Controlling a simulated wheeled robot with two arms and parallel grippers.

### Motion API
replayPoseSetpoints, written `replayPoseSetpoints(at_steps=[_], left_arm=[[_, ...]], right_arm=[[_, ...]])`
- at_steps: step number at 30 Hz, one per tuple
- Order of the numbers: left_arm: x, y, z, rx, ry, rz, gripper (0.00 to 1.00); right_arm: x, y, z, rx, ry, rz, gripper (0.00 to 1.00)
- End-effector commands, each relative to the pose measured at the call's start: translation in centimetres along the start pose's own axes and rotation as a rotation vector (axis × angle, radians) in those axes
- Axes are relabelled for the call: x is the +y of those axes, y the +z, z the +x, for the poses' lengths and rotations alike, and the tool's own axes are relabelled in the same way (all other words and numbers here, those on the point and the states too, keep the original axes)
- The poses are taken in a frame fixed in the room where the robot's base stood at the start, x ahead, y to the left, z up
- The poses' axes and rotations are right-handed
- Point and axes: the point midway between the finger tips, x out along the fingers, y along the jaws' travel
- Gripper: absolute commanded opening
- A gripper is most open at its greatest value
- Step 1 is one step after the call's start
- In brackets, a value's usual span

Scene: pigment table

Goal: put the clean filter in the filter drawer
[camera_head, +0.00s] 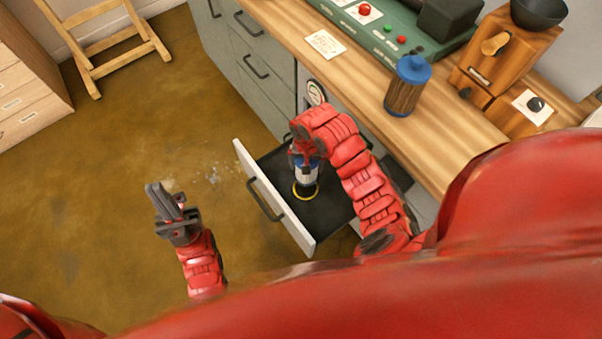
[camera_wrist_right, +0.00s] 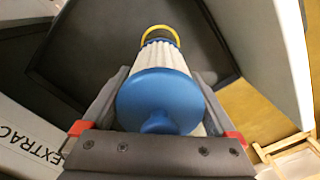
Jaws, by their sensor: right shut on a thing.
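The clean filter (camera_wrist_right: 155,95), white and pleated with a blue cap, is gripped by my right gripper (camera_wrist_right: 158,110). In the head view the filter (camera_head: 307,173) stands about upright over the open filter drawer (camera_head: 272,158), its lower end at a yellow ring (camera_head: 304,197). I cannot tell whether it touches the drawer floor or the ring. My right gripper (camera_head: 305,158) partly hides it from above. My left gripper (camera_head: 168,205) is empty over the floor, left of the drawer; its finger gap is unclear.
A brown filter with a blue cap (camera_head: 405,92) stands on the wooden counter (camera_head: 370,95). A green control panel (camera_head: 385,28), a paper card (camera_head: 325,43) and a wooden grinder (camera_head: 500,58) are also there. A gauge (camera_head: 316,92) sits above the drawer.

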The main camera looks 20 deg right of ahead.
Motion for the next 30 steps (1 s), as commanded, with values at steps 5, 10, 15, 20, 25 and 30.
replayPoseSetpoints(at_steps=[5, 10, 15, 20, 25, 30], left_arm=[[0.0, -0.1, 0.2, 0.000, 0.000, 0.000, 0.00], [0.0, -0.1, 0.4, 0.000, 0.000, 0.000, 0.00], [0.0, -0.1, 0.4, -0.001, 0.000, 0.000, 0.00], [0.0, -0.1, 0.4, 0.000, 0.000, 0.000, 0.00], [0.0, -0.1, 0.4, 0.000, 0.000, 0.000, 0.00], [0.0, -0.1, 0.4, 0.000, 0.000, 0.000, 0.00]], right_arm=[[0.0, 0.3, 2.1, -0.008, 0.005, 0.000, 0.24], [0.0, 0.3, 5.0, -0.004, 0.002, 0.000, 0.24], [-0.1, 0.2, 6.5, -0.003, 0.000, 0.000, 0.24], [0.0, 0.2, 7.4, -0.003, 0.002, 0.000, 0.24], [0.1, 0.2, 9.3, -0.004, 0.003, 0.001, 0.24], [0.1, 0.2, 10.1, -0.002, 0.003, -0.001, 0.24]])
